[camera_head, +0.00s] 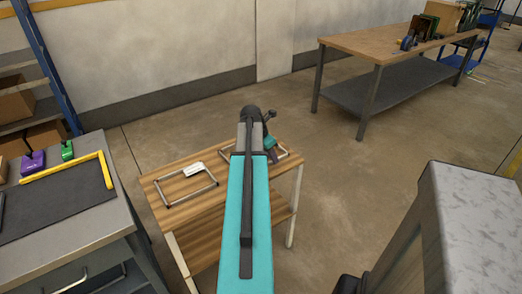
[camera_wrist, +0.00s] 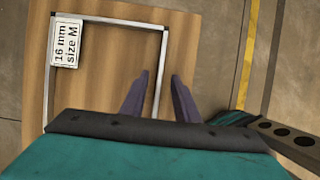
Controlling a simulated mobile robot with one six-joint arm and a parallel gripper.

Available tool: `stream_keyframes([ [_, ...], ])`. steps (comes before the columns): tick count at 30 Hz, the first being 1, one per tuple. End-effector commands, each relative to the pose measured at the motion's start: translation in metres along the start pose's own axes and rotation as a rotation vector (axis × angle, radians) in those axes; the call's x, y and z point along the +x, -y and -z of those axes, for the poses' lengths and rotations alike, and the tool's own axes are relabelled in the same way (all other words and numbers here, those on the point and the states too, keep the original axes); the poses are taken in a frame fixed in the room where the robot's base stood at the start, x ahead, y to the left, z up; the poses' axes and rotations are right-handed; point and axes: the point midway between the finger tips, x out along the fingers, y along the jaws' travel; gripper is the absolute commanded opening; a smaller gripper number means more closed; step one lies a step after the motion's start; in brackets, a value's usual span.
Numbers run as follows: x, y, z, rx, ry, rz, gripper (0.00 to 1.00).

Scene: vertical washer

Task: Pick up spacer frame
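In the wrist view a thin light-grey rectangular spacer frame (camera_wrist: 108,19) with dark corners lies on a wooden surface. A white label (camera_wrist: 66,42) reading "16 mm size M" sits at its left side. My gripper (camera_wrist: 159,75) is open, its two purple fingers apart, with the frame's right bar running between them in the picture. I cannot tell the height gap. In the head view one frame (camera_head: 192,196) with a white label lies on the left of a small wooden table. Parts of another frame (camera_head: 287,153) show beside my turquoise arm, which hides most of it and the fingers.
The small wooden table (camera_head: 170,217) has a lower shelf. A grey workbench (camera_head: 70,235) with a dark mat, yellow square, purple and green items stands left. A larger wood-topped table (camera_head: 375,43) stands at the back right. Open floor lies between them.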

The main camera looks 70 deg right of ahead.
Motion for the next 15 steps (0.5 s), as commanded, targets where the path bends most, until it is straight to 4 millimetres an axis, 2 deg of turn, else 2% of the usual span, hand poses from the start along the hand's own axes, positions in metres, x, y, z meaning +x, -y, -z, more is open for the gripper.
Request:
stream_keyframes([
  [6, 0.0135, 0.0006, -0.0004, 0.001, 0.000, 0.000, 0.28],
  [15, 0.0137, 0.0006, -0.0003, 0.001, 0.000, 0.000, 0.28],
])
